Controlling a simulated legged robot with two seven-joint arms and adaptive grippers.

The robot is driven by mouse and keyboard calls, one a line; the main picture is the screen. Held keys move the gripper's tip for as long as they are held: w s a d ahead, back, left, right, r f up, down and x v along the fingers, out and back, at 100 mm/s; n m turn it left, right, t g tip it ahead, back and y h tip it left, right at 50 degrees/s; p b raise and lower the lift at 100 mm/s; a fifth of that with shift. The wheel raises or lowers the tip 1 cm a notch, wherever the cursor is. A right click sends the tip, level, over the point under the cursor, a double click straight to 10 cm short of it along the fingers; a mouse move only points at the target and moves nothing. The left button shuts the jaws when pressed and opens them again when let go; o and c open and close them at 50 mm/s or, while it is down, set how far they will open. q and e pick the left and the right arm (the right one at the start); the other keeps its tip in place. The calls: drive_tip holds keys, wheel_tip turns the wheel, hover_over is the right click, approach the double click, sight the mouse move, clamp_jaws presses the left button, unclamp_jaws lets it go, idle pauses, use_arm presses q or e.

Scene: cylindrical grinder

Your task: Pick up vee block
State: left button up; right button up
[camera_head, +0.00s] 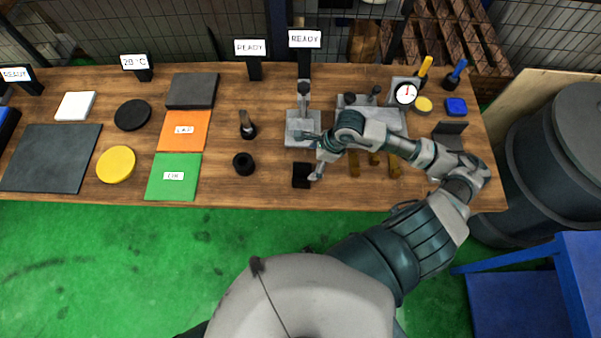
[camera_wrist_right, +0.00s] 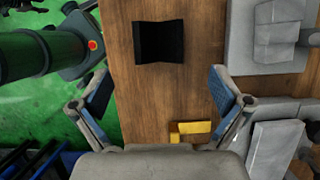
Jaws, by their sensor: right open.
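The vee block, a small black block with a notch, sits on the wooden bench near its front edge in the head view (camera_head: 301,174). In the right wrist view the black block (camera_wrist_right: 159,42) lies ahead of the fingertips, roughly centred between them. My right gripper (camera_head: 309,158) is over the bench just beside the block, with its fingers apart. In the right wrist view my right gripper (camera_wrist_right: 160,92) is open, with bare wood between its blue-padded fingers. My left gripper is not in view.
A grey machine base (camera_head: 303,128) stands behind the block. Brass pieces (camera_head: 354,168) lie to the right; one (camera_wrist_right: 190,131) shows close in the wrist view. A black ring (camera_head: 243,163) sits left. Bare wood surrounds the block.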

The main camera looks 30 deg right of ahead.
sight(300, 174)
drive_tip(key=x, duration=0.4)
drive_tip(key=shift+w+a, duration=0.1)
drive_tip(key=shift+a, duration=0.05)
drive_tip(key=x, duration=0.3)
drive_tip(key=shift+d+f, duration=0.2)
drive_tip(key=shift+d, duration=0.1)
drive_tip(key=x, duration=0.3)
drive_tip(key=shift+a+f+p, duration=0.2)
drive_tip(key=shift+a+p, duration=0.1)
drive_tip(key=shift+p, duration=0.1)
drive_tip(key=shift+w+a+f, duration=0.1)
drive_tip(key=shift+a, duration=0.25)
drive_tip(key=c, duration=0.7)
drive_tip(key=shift+d, duration=0.3)
drive_tip(key=c, duration=1.2)
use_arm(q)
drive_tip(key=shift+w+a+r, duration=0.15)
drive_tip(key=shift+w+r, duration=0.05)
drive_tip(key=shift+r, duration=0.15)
use_arm(e)
drive_tip(key=shift+o, duration=0.2)
